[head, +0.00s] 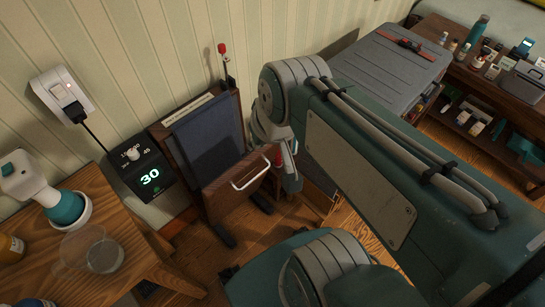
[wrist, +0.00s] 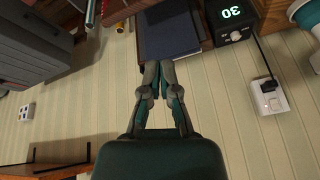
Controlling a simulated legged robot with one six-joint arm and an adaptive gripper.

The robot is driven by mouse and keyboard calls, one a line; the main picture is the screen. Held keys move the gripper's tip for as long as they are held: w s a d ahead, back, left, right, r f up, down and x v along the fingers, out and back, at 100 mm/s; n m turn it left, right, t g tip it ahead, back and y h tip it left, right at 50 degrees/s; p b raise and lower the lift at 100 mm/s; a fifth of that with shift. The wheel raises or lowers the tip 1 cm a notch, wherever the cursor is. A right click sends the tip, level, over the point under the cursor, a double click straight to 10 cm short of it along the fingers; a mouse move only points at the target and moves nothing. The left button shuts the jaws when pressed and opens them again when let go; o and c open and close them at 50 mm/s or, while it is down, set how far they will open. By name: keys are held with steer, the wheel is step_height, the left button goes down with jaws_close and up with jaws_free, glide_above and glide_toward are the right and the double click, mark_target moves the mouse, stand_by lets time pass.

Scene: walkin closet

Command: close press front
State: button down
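The press (head: 212,213) is a dark brown wooden unit against the wall, with dark cloth (head: 205,135) draped over its upper back part. Its front panel (head: 237,182), with a white bar handle (head: 251,176), leans outward from the back, so the press stands open. My gripper (head: 291,183) is just right of the front panel in the head view, partly hidden by my arm. In the wrist view the picture is upside down; my gripper (wrist: 158,68) has its fingertips together, close to the cloth (wrist: 168,32). Nothing shows between them.
A control box (head: 147,175) reading 30 is on the left, wired to a wall outlet (head: 62,93). A wooden table (head: 115,275) with a glass (head: 104,256) stands front left. A grey case (head: 380,65) and a crowded shelf (head: 460,35) are at right.

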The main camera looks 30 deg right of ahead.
steer(key=w+d+f+m+y, duration=0.3)
steer(key=w+f+m+y, duration=0.1)
steer(key=f+m, duration=0.4)
steer(key=w+d+f+m+y, duration=0.3)
steer(key=w+f+m+y, duration=0.1)
steer(key=f+m, duration=0.4)
steer(key=s+d+f+m+t+h, duration=0.2)
steer(key=d+f+m+t+h, duration=0.45)
steer(key=d+f+m, duration=0.85)
steer(key=w+a+r+x, duration=0.1)
steer(key=r+x, duration=0.1)
steer(key=x, duration=1.1)
steer(key=shift+a+m+y, duration=0.3)
steer(key=shift+m+y, duration=0.1)
steer(key=shift+y, duration=0.05)
steer(key=shift+w+t, duration=0.15)
steer(key=shift+t, duration=0.1)
